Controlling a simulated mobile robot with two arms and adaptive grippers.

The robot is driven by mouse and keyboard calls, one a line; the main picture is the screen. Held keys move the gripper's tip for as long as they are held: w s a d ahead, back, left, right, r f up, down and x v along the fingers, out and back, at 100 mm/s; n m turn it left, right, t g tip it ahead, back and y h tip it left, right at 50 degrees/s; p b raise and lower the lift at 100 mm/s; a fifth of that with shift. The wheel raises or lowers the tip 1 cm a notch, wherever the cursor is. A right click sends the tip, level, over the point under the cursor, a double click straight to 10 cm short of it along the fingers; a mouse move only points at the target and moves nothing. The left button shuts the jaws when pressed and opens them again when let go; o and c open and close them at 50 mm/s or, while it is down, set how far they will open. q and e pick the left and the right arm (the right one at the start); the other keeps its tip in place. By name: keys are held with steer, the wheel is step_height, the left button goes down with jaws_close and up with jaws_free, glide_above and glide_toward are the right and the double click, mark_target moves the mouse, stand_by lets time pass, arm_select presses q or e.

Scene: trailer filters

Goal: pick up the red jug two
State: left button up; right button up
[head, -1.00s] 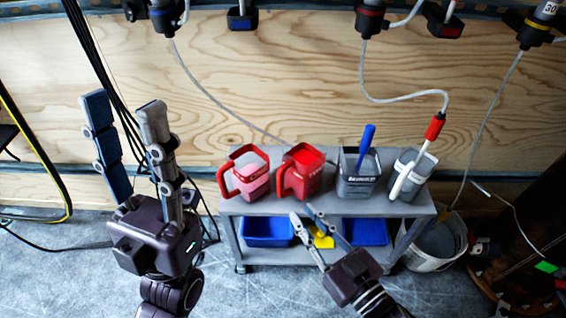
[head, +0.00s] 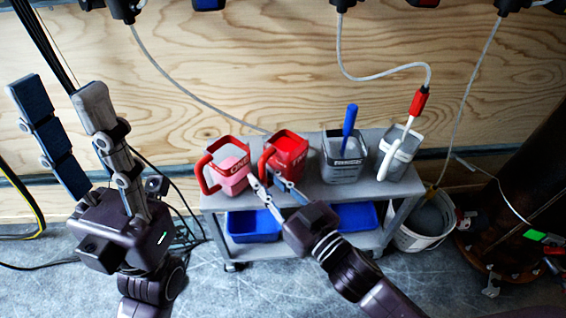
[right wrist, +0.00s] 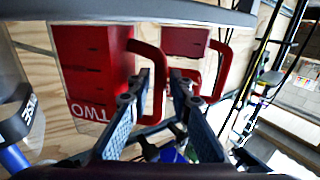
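The red jug two (head: 290,146) stands upright on the grey cart's top, second from the left. In the right wrist view it appears upside down with its label "TWO", and jug two (right wrist: 92,70) has its red handle (right wrist: 159,85) toward my gripper. My right gripper (head: 262,180) is open at the handle, with its fingertips in front of the jug. In the right wrist view the fingers of my right gripper (right wrist: 160,82) lie on either side of the handle, not visibly closed on it. My left gripper (head: 58,88) is open, empty and raised at the left, away from the cart.
Another red-handled jug (head: 228,170) with pink contents stands close left of jug two. A grey jug (head: 344,160) with a blue tool and another grey jug (head: 398,152) stand to the right. Blue bins (head: 254,226) sit on the cart's lower shelf. A white bucket (head: 424,222) stands right of the cart (head: 318,192).

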steer(key=shift+w+a, duration=0.15)
steer(key=shift+w, duration=0.1)
jaws_close()
steer(key=shift+r, duration=0.15)
steer(key=shift+r, duration=0.2)
stand_by(0.3)
